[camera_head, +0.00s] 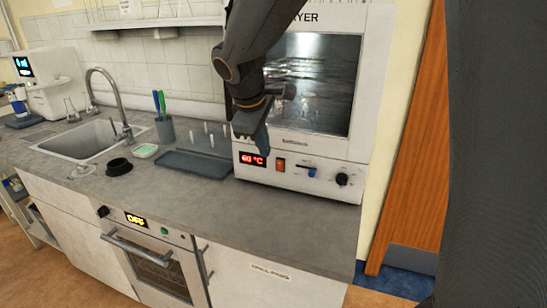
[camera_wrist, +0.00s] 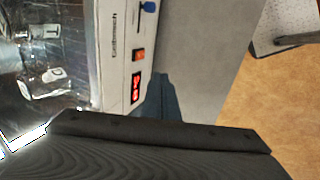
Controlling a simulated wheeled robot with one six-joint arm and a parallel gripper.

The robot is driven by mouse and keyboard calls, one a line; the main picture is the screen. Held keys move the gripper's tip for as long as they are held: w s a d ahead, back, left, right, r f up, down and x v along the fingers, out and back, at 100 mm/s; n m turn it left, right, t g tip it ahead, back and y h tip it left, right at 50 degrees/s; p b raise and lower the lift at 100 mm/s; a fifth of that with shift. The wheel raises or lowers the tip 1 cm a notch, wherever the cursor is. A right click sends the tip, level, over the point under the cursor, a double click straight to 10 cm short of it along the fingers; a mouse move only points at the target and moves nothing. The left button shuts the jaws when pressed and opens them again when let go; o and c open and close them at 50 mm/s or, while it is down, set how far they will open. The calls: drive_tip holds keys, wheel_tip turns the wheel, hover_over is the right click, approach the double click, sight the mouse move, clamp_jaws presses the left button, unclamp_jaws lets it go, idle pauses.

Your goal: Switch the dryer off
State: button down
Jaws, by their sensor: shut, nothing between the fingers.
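The dryer (camera_head: 374,100) is a white box with a dark glass door, standing on the counter at the right. Its front panel has a lit red display (camera_head: 247,159) reading about 60 °C, an orange-red rocker switch (camera_head: 280,165), a blue slider (camera_head: 312,172) and a black knob (camera_head: 342,179). My gripper (camera_head: 263,146) is shut and empty, pointing down in front of the panel, near the display and left of the switch. In the wrist view, the finger (camera_wrist: 161,88) shows beside the display (camera_wrist: 135,88), with the switch (camera_wrist: 139,55) above it.
A cup with pens (camera_head: 165,130), a black ring (camera_head: 119,167) and a sink (camera_head: 85,142) are farther left. An oven with an OFF display (camera_head: 135,219) is below the counter.

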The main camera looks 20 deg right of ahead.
sight(278, 163)
drive_tip(key=w+d+f+p, duration=0.4)
drive_tip(key=w+f, duration=0.2)
drive_tip(key=f, duration=0.2)
drive_tip(key=shift+w+d+f, duration=0.25)
drive_tip(key=shift+d, duration=0.15)
drive_tip(key=shift+w+d+r, duration=0.1)
drive_tip(key=shift+w+d, duration=0.1)
drive_tip(key=shift+w, duration=0.1)
idle(0.3)
drive_tip(key=shift+r+p, duration=0.75)
drive_tip(key=shift+r, duration=0.05)
